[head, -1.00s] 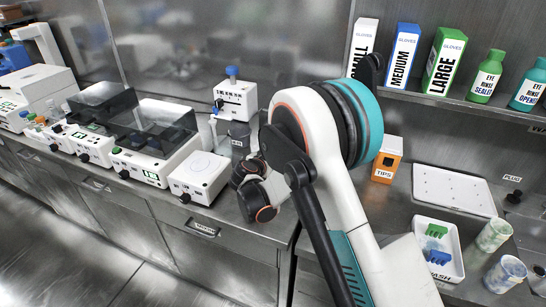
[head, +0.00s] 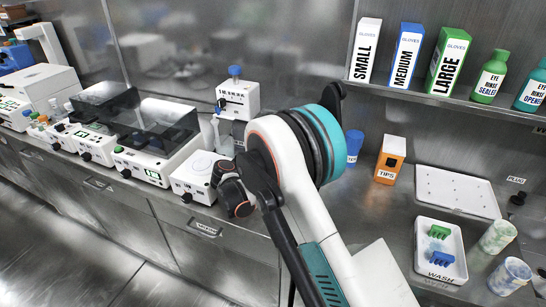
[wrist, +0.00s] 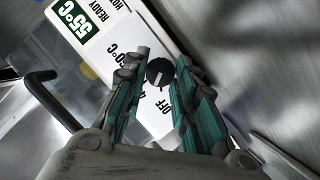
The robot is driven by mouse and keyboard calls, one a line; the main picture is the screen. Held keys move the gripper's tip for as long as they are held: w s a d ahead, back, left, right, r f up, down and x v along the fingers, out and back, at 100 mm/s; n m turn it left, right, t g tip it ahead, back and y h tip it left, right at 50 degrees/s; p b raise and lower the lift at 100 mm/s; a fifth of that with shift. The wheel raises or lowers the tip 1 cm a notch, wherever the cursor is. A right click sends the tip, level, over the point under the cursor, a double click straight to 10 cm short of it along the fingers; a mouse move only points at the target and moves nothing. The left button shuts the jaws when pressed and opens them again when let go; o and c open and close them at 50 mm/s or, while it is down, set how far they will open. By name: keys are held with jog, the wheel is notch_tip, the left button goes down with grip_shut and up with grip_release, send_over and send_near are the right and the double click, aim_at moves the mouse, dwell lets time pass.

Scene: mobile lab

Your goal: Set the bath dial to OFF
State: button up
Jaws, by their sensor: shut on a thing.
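In the wrist view, the bath's white front panel (wrist: 108,28) carries a green display reading 55°C, with READY beside it. The round black bath dial (wrist: 159,72) sits on this panel among printed marks, including 60°C and OFF. A pale mark shows on the dial, but I cannot tell which setting it points to. My gripper (wrist: 162,80) has its teal and grey fingers on either side of the dial, shut on it. In the head view, my arm hides the gripper, and I cannot tell there which white unit is the bath.
White bench units with dark lids (head: 160,125) stand at the left. A blue cup (head: 354,145), an orange tips box (head: 390,160), a white tray (head: 457,190) and a wash tub (head: 440,255) are right of my arm. Glove boxes (head: 406,55) stand on the shelf.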

dwell(0.4)
jog(key=o, duration=0.8)
jog(key=v, duration=1.2)
jog(key=shift+f, duration=0.1)
